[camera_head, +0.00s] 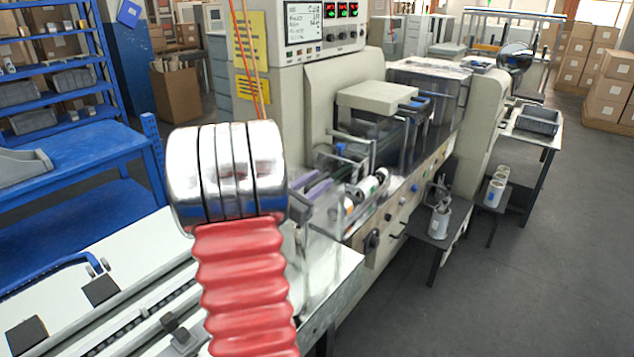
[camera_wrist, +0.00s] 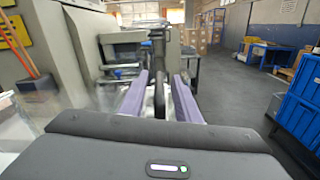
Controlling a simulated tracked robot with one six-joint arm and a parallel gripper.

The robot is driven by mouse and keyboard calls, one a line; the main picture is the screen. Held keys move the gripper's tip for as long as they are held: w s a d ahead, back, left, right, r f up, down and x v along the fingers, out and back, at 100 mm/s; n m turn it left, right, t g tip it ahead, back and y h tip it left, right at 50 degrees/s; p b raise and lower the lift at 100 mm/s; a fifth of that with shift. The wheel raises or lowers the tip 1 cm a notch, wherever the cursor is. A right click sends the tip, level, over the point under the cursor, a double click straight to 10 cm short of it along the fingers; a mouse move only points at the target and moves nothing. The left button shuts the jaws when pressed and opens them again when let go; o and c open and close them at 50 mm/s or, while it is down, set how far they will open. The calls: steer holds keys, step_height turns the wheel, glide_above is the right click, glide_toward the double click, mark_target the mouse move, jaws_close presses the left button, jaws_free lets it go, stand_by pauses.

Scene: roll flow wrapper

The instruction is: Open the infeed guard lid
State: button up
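My gripper (camera_head: 310,187) shows behind my arm in the head view, with purple finger pads. In the wrist view its two purple fingers (camera_wrist: 160,76) stand apart, and a dark upright bar (camera_wrist: 158,65) shows in line with the gap. I cannot tell whether the bar is between the fingers or beyond them; neither finger visibly touches it. At the lower left of the head view lies the pale infeed section with a blue bar handle (camera_head: 50,268) and black blocks. No raised lid shows there. My arm hides part of this area, and I cannot make out the guard lid's outline.
The wrapper's control cabinet (camera_head: 305,30) stands behind my arm. The wrapper's rolls and knobs (camera_head: 365,188) run to the right. A blue shelf rack (camera_head: 75,150) is at the left. Blue crates (camera_wrist: 298,110) stand at the wrist view's right. Open floor (camera_head: 530,270) lies at the right.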

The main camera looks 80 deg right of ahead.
jaws_close()
stand_by(0.6)
